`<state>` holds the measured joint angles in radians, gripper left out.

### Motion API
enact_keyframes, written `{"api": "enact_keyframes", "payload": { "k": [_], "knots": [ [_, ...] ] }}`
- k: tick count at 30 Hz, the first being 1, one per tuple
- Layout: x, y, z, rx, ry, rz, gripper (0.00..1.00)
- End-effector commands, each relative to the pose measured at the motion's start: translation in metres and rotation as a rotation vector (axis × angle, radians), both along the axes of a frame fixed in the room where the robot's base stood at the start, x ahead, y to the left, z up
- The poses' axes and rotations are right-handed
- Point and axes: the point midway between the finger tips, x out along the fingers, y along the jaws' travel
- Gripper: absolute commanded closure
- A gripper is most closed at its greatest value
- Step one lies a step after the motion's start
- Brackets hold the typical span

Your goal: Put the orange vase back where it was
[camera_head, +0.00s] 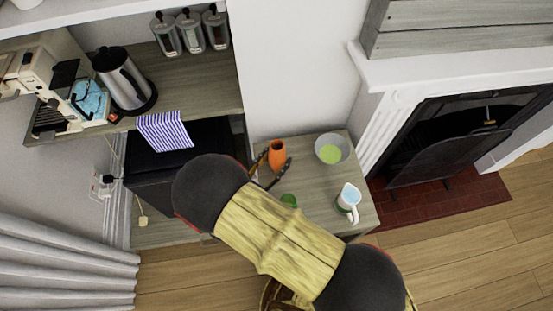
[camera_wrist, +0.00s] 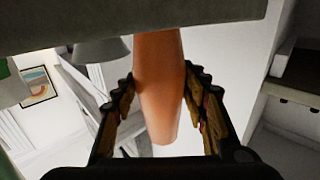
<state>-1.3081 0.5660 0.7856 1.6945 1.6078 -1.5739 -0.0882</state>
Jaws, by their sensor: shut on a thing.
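The orange vase (camera_head: 277,153) is at the back left of the low wooden side table (camera_head: 316,212). My gripper (camera_head: 272,168) is shut on it, with one dark finger on each side. In the wrist view the picture is upside down, and the vase (camera_wrist: 158,85) sits between the two fingers of my gripper (camera_wrist: 160,100). Its far end meets the grey slab edge (camera_wrist: 60,28) at the top of that view. I cannot tell whether its base rests on the surface or is just above it.
A grey bowl with green inside (camera_head: 331,149) stands to the right of the vase. A white jug (camera_head: 348,199) stands at the front right, and a small green item (camera_head: 289,200) is partly hidden by my arm. A fireplace (camera_head: 455,135) is at the right.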

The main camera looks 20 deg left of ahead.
Motion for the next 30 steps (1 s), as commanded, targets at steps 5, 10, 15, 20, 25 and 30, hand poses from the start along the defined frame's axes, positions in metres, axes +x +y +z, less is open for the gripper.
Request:
{"api": "enact_keyframes", "payload": {
  "k": [5, 10, 15, 20, 25, 30],
  "knots": [
    [0.0001, 0.0005, 0.0017, 0.001, -0.001, 0.0, 0.91],
    [0.0001, 0.0003, -0.001, 0.001, 0.0, 0.0, 0.53],
    [0.0001, 0.0003, -0.0008, 0.001, 0.0, 0.0, 0.44],
    [0.0001, 0.0003, -0.0008, 0.001, 0.0, 0.0, 0.38],
    [0.0001, 0.0003, -0.0008, 0.001, 0.0, 0.0, 0.38],
    [0.0012, 0.0, 0.0027, 0.001, 0.0, 0.0, 0.38]
  ]
}}
